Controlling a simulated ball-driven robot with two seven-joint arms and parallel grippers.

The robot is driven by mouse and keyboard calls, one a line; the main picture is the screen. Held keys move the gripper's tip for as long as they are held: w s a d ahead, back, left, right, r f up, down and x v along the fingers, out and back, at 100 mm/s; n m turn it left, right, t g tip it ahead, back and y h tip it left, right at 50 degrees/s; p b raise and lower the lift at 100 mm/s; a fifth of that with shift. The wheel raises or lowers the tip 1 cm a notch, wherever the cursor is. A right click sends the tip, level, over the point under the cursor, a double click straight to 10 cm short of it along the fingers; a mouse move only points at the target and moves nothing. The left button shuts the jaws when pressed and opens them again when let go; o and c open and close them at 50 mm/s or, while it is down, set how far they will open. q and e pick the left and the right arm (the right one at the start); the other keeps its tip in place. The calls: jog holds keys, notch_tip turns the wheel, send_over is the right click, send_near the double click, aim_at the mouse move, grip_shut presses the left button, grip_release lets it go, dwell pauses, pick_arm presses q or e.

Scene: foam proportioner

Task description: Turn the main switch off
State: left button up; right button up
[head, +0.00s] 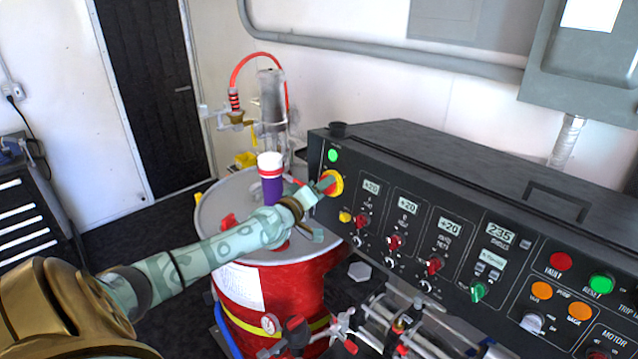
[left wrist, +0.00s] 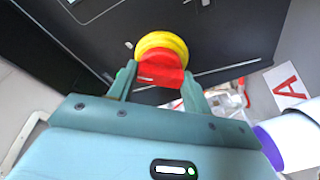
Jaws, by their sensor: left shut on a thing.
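The main switch (head: 335,183) is a red handle on a yellow round plate, at the left end of the black control panel's front, below a green light (head: 333,155). In the left wrist view the switch's red handle (left wrist: 160,68) sits between the two fingers. My left gripper (head: 322,188) is shut on this red handle. The fingers hide part of the handle, and I cannot tell its exact turn position. My right gripper is not in view.
The black control panel (head: 455,165) carries several knobs and displays. A red drum (head: 255,290) stands below my left arm, with a purple and white container (head: 271,180) on its lid. Valves and hoses (head: 390,335) crowd the area under the panel.

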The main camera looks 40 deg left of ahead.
pick_arm(q)
jog(key=shift+r+n+g+h+p, duration=0.15)
jog(key=shift+n+g+p, duration=0.5)
jog(key=shift+n+p, duration=2.2)
jog(key=shift+n+g+h+p, duration=0.1)
jog(key=shift+n+g+p, duration=0.5)
jog(key=shift+n+p, duration=2.3)
jog(key=shift+r+n+g+h+p, duration=0.15)
jog(key=shift+n+g+p, duration=0.5)
jog(key=shift+n+p, duration=2.2)
jog(key=shift+f+m+p, duration=0.15)
jog(key=shift+m+p, duration=0.35)
jog(key=shift+p, duration=0.15)
jog(key=o, duration=1)
